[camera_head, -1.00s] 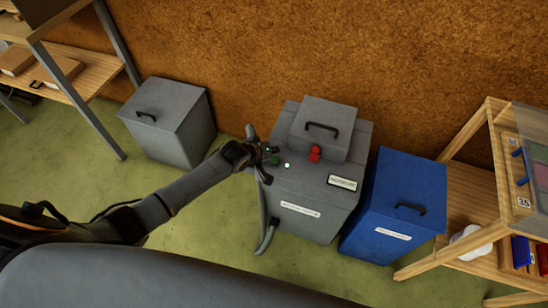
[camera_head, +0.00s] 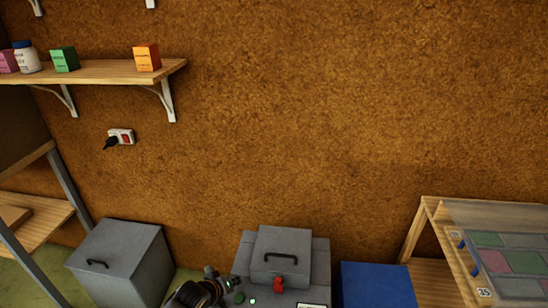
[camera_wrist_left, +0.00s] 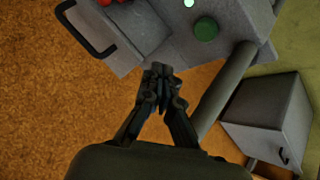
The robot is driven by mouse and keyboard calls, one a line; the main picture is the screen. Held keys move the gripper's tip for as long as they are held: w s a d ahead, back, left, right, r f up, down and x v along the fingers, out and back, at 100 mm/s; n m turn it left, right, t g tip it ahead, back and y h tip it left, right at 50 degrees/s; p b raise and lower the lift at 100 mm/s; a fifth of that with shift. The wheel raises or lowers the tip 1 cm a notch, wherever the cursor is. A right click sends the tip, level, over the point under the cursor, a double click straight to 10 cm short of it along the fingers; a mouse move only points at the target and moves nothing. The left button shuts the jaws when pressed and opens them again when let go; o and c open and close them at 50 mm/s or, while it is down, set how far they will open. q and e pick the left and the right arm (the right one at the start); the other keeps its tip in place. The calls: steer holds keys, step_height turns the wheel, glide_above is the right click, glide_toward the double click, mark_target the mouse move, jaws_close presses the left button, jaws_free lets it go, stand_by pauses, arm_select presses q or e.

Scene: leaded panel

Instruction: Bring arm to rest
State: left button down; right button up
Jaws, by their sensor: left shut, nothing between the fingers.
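My left gripper (camera_wrist_left: 160,75) is shut with nothing between its fingertips in the left wrist view. It is close to the grey machine (camera_wrist_left: 240,20), near the green button (camera_wrist_left: 206,29) on its top, and apart from the button as far as I can tell. In the head view my left wrist shows at the bottom edge, left of the grey machine (camera_head: 318,262), which has a handled lid (camera_head: 285,243), a red knob (camera_head: 278,285), a green button (camera_head: 239,298) and a small white light (camera_head: 253,301). My right gripper is not in view.
A grey bin (camera_head: 125,262) stands left of the machine and a blue bin (camera_head: 375,285) right of it. A wooden rack (camera_head: 425,220) with a glass panel (camera_head: 510,262) is at the right. A wall shelf (camera_head: 110,72) holds small boxes. A socket (camera_head: 121,136) is below it.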

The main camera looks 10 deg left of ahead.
arm_select(q)
steer(key=s+d+r+m+g, duration=0.1)
steer(key=s+d+r+m, duration=0.1)
steer(key=s, duration=0.6)
steer(key=s+d+r+m+g, duration=0.1)
steer(key=s+d+m, duration=0.1)
steer(key=s, duration=0.6)
steer(key=s+a+r+m+g+y, duration=0.15)
steer(key=s+a+r, duration=0.25)
steer(key=s, duration=0.4)
steer(key=s+a+r+m+g+y, duration=0.1)
steer(key=s+a+r+g+y, duration=0.15)
steer(key=s, duration=0.55)
step_height(320, 180, down, 25)
steer(key=s+h, duration=0.1)
steer(key=s+a+f, duration=0.1)
steer(key=s+f, duration=0.7)
steer(key=s+a+f+g, duration=0.1)
steer(key=s+a+f, duration=0.1)
steer(key=s+f, duration=0.6)
steer(key=shift+s+a+f+m+g, duration=0.15)
steer(key=shift+s+a+m+g, duration=0.15)
steer(key=shift+s, duration=0.25)
